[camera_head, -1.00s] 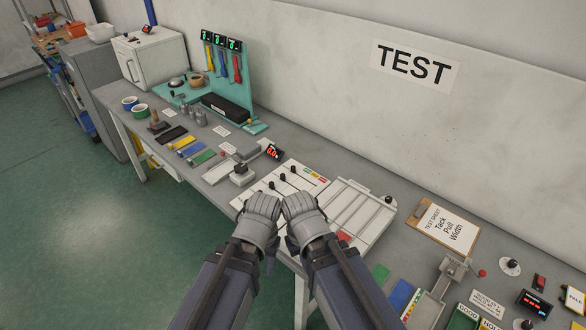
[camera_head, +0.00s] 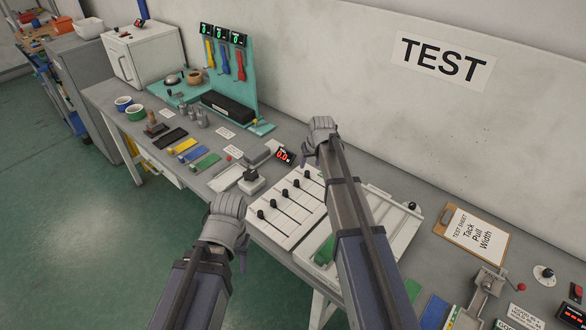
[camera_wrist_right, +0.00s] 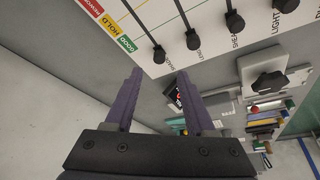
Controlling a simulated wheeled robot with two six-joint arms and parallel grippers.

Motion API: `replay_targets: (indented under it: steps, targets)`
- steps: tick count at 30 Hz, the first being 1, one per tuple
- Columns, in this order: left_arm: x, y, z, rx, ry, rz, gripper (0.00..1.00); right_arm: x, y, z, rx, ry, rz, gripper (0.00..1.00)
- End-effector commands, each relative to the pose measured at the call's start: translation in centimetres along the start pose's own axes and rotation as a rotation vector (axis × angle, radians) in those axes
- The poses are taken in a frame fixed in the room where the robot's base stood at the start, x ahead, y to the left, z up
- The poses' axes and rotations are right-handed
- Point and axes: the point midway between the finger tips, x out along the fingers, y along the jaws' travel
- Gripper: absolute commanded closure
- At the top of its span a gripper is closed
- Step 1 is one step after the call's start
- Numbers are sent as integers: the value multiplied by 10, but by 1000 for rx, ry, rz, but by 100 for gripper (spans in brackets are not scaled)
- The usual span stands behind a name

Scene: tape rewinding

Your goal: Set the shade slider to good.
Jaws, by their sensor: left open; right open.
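The white slider panel (camera_head: 270,232) has a row of black-knobbed sliders. In the right wrist view, the slider nearest the coloured strip is marked SHADE, and its black knob (camera_wrist_right: 159,55) is at the lower end of its slot, on the green GOOD (camera_wrist_right: 125,43) side. The yellow HOLD (camera_wrist_right: 109,23) and red REWORK (camera_wrist_right: 90,6) marks lie farther up. My right gripper (camera_head: 322,128) is open and empty at the panel's far edge; its fingertips (camera_wrist_right: 160,76) stand either side of the knob's line, apart from it. My left gripper (camera_head: 228,204) is open at the front edge.
A small red display (camera_head: 284,156) and a grey block with a knob (camera_head: 250,183) stand left of the panel. A white tray (camera_head: 395,215) is to its right, partly behind my right arm. The clipboard (camera_head: 472,238) lies farther right. The wall rises behind the table.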

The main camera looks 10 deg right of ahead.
Motion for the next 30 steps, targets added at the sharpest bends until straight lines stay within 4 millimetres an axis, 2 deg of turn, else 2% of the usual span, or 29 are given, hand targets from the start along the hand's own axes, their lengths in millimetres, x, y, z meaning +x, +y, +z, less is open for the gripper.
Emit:
replay_targets:
  steps: [11, 24, 30]
  targets:
    - [9, 1, 0, 0, 0, 0, 51, 10, 2, -1, 2, 3, 1, 45]
    - [59, 6, -3, 0, 0, 0, 51, 64, 2, 0, 2, 3, 0, 45]
    - [72, 7, -4, 0, 0, 0, 51, 79, 2, -1, 2, 3, 1, 45]
